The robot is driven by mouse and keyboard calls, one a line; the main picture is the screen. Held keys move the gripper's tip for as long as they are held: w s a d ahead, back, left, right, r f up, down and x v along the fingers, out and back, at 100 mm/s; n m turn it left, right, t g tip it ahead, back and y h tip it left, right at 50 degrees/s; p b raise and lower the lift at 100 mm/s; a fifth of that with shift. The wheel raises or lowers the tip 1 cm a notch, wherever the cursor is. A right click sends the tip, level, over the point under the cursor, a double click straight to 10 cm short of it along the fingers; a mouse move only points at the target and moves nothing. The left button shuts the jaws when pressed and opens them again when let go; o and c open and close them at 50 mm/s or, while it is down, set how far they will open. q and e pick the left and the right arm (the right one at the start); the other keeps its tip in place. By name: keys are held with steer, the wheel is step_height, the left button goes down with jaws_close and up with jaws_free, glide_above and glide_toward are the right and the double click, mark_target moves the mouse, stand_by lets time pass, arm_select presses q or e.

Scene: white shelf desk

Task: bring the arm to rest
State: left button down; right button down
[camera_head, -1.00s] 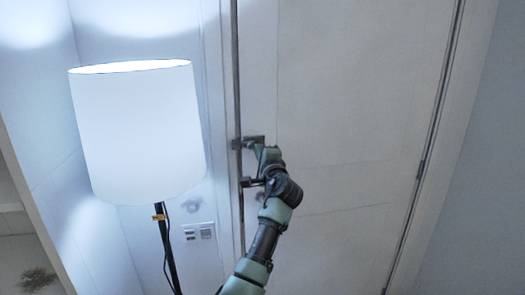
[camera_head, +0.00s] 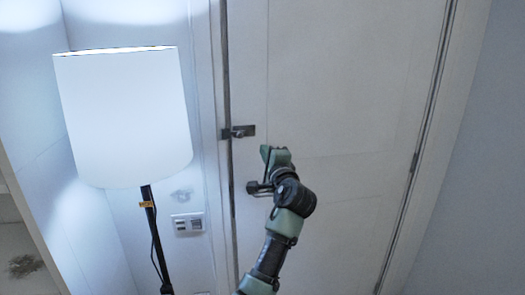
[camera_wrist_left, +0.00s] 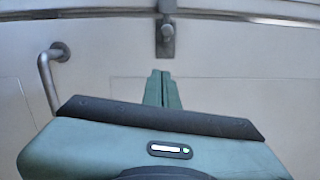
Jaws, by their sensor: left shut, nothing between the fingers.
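My left gripper (camera_head: 265,152) is in front of the white door (camera_head: 340,110), a little below and to the right of the metal latch (camera_head: 239,131). In the left wrist view its two green fingers (camera_wrist_left: 162,78) are together with nothing between them. The latch (camera_wrist_left: 166,36) shows beyond the fingertips in that view, apart from them. A door handle (camera_head: 256,187) sits below the latch, partly behind my left arm; it also shows in the left wrist view (camera_wrist_left: 46,78). My right gripper is in neither view.
A floor lamp with a white shade (camera_head: 125,118) and a dark pole (camera_head: 154,235) stands left of the door. A wall switch plate (camera_head: 187,223) is between the lamp and the door frame. The space right of my arm, in front of the door, is clear.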

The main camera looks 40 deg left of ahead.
arm_select(q)
steer(key=w+d+f+m+h, duration=0.1)
steer(key=w+d+f+h, duration=0.3)
steer(key=f, duration=0.9)
steer(key=s+d+f+m+h, duration=0.15)
steer(key=d+f, duration=0.35)
steer(key=f, duration=0.7)
steer(key=s+d+f+g+h, duration=0.1)
steer(key=s+d+f+h, duration=0.2)
steer(key=f, duration=0.7)
steer(key=s+d+f+n+g+h, duration=0.15)
steer(key=s+f, duration=0.25)
steer(key=f, duration=0.5)
steer(key=s+d+f+h, duration=0.1)
steer(key=s+d+f, duration=0.3)
steer(key=f, duration=0.6)
steer(key=s+d+f+n+g+h, duration=0.2)
steer(key=s+d+f+g, duration=0.15)
steer(key=s+f, duration=1.4)
steer(key=s+d+f+n+g+h, duration=0.1)
steer(key=s+f, duration=0.3)
steer(key=s, duration=1.1)
steer(key=s+d+f+n+g, duration=0.2)
steer(key=s+f+n, duration=0.2)
steer(key=s, duration=1.1)
steer(key=shift+s+n+g+h, duration=0.3)
steer(key=shift+s+g+h, duration=0.05)
steer(key=shift+g+h, duration=0.05)
